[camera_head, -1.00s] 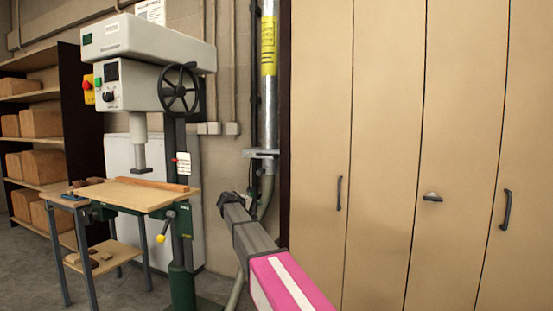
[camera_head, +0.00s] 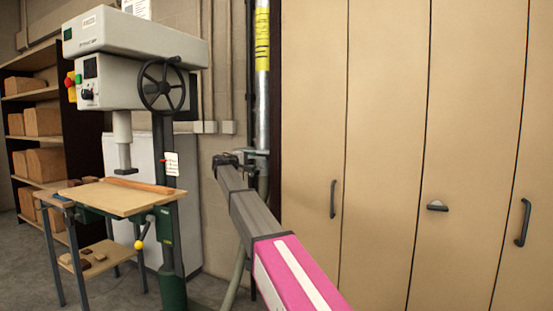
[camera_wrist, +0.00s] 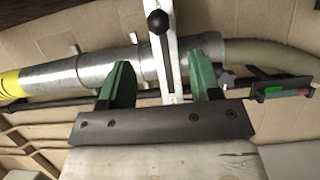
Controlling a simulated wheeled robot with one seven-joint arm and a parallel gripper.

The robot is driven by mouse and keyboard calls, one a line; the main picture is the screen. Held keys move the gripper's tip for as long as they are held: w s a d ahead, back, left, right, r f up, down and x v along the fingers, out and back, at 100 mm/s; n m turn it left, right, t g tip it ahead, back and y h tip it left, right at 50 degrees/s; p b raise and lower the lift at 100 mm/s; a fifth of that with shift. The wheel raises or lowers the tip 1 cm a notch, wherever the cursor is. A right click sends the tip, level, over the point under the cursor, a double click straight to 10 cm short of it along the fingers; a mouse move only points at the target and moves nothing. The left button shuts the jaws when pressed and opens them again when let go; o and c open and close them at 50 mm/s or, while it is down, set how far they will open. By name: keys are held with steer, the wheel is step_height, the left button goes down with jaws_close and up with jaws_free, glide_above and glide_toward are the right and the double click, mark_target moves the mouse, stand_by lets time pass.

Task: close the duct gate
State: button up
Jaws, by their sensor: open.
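The metal duct (camera_head: 262,90) with a yellow band runs down the wall beside the cupboard. Its gate (camera_head: 258,153) is partly hidden by my gripper (camera_head: 226,159) and arm. In the wrist view the duct lies sideways, and the gate's pale slide plate (camera_wrist: 173,68) crosses it, with a black knob (camera_wrist: 157,22) at the upper end. My gripper (camera_wrist: 165,72) is open, its green fingers on either side of the slide plate. The knob is beyond the fingertips, not between them. I cannot tell whether a finger touches the duct.
Tall beige cupboard doors (camera_head: 390,120) stand close on the right. A drill press (camera_head: 135,60) with a wooden table (camera_head: 115,195) stands on the left. A flexible hose (camera_wrist: 265,55) joins the duct. A small dark device with a green light (camera_wrist: 280,91) sits near the right finger.

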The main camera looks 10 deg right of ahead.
steer(key=x, duration=1.1)
steer(key=shift+w+r, duration=0.15)
steer(key=shift+w, duration=0.05)
